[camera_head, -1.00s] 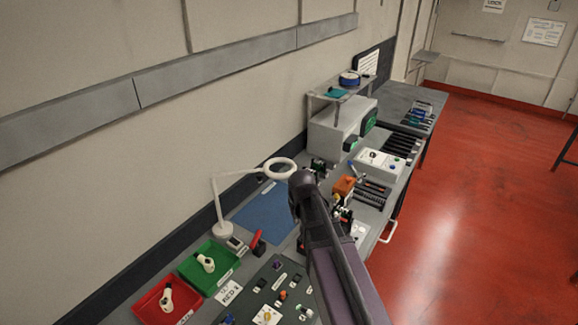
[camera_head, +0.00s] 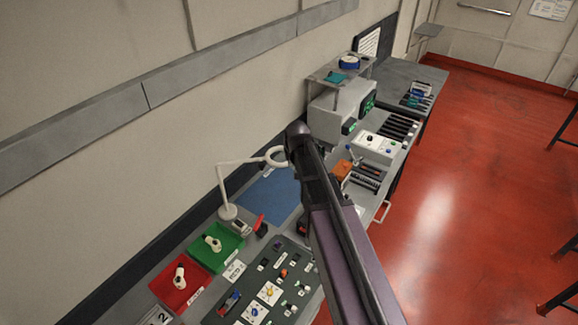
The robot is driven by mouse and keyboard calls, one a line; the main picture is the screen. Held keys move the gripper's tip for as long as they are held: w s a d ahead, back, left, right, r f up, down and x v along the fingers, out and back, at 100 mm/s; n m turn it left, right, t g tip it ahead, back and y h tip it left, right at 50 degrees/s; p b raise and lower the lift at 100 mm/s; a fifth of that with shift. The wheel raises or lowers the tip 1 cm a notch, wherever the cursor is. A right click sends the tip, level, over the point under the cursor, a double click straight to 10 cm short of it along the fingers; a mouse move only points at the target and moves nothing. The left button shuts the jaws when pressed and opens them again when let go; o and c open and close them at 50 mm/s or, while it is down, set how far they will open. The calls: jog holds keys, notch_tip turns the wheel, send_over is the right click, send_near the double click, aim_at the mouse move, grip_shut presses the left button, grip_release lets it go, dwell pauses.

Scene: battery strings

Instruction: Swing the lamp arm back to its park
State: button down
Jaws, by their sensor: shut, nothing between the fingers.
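The white lamp stands on a round base (camera_head: 228,211) at the back of the bench, near the wall. A thin post rises from it, and the lamp arm (camera_head: 243,161) reaches right to a white ring head (camera_head: 274,157). The ring hangs above the bench near the far end of the blue mat (camera_head: 268,195). My arm crosses the middle of the view, its dark upper joint close to the ring's right side; I cannot tell whether they touch. My gripper does not show; my own arm hides that part of the bench. No park for the lamp can be made out.
A green tray (camera_head: 234,240) and a red tray (camera_head: 166,297), each with a white item, sit left of a dark board (camera_head: 222,314) with small parts. A grey cabinet (camera_head: 322,117) stands beyond the lamp. The red floor (camera_head: 450,200) at right is mostly clear.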

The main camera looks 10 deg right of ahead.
jog(key=shift+f, duration=0.2)
jog(key=w+f+b, duration=0.7)
jog(key=f+b, duration=0.2)
jog(key=shift+w, duration=0.35)
dwell(0.7)
jog(key=shift+d, duration=0.1)
dwell(0.3)
